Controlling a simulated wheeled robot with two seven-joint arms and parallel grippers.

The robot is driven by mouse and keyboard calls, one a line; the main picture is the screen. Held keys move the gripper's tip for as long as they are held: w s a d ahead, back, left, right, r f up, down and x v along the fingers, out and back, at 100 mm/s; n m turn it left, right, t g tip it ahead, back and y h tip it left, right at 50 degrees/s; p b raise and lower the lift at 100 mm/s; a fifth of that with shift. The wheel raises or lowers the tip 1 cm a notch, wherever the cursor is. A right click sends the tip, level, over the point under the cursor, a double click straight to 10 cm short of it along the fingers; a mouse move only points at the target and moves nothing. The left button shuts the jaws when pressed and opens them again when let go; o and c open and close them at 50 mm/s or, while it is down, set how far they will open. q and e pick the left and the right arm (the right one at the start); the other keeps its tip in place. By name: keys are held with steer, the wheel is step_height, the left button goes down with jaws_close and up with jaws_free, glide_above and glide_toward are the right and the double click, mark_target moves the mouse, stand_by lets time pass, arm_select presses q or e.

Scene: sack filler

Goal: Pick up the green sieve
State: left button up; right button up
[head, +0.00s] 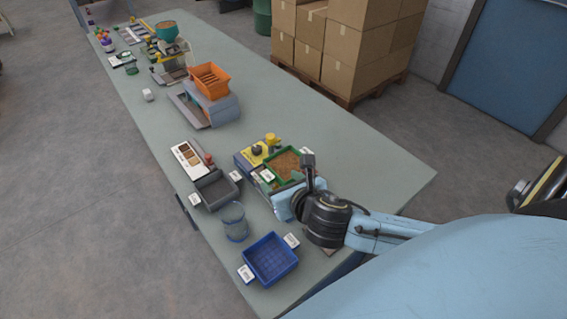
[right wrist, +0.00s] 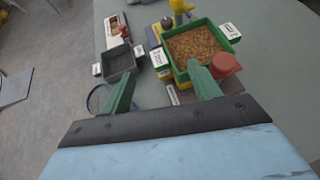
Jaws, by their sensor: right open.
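The green sieve (head: 268,161) appears as a square green-rimmed tray holding brown grains, on the right side of the workbench in the head view. It also shows in the right wrist view (right wrist: 181,76), at upper centre. My right gripper (head: 284,197) is at the near side of the sieve in the head view. In the right wrist view its two green fingers (right wrist: 162,70) are spread with nothing clearly between them. The right finger overlaps the sieve's near edge in the picture; I cannot tell whether they touch. My left gripper is not in view.
A red round piece (right wrist: 225,64) is right beside the sieve's near corner. An orange crate (head: 209,78) is farther back. The bench's right far part is clear.

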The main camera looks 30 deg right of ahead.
mark_target(266, 171)
steer(key=x, duration=0.4)
steer(key=shift+w+f, duration=0.2)
steer(key=shift+w, duration=0.05)
steer(key=shift+x, duration=0.85)
steer(key=x, duration=0.3)
steer(key=shift+w+a+f+b, duration=0.1)
steer(key=shift+w+b, duration=0.15)
steer(key=shift+b, duration=0.05)
steer(key=shift+w+f, duration=0.15)
steer(key=shift+w, duration=0.05)
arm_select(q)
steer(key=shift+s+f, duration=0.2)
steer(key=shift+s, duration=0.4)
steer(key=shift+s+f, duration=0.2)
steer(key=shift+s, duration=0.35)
arm_select(e)
steer(key=c, duration=1.1)
